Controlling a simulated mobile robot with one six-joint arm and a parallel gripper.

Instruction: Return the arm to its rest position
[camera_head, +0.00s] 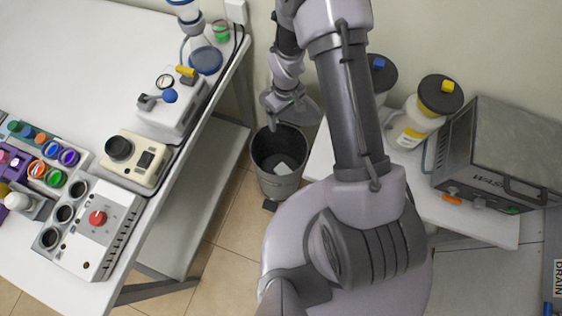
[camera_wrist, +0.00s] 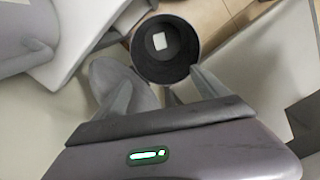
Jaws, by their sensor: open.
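My gripper (camera_head: 293,112) hangs above the back of a dark waste bin in the head view. In the wrist view my gripper (camera_wrist: 166,90) is open, with its two fingers apart and nothing between them. The bin (camera_head: 279,178) stands on the floor between the two tables, with a pale item (camera_head: 282,168) inside. In the wrist view the bin (camera_wrist: 194,75) lies beyond the fingertips, with the pale item (camera_wrist: 160,41) at its bottom.
At right, another table (camera_head: 480,226) holds yellow-labelled bottles (camera_head: 414,125) and a grey waste box (camera_head: 507,150). The wall is close behind my gripper.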

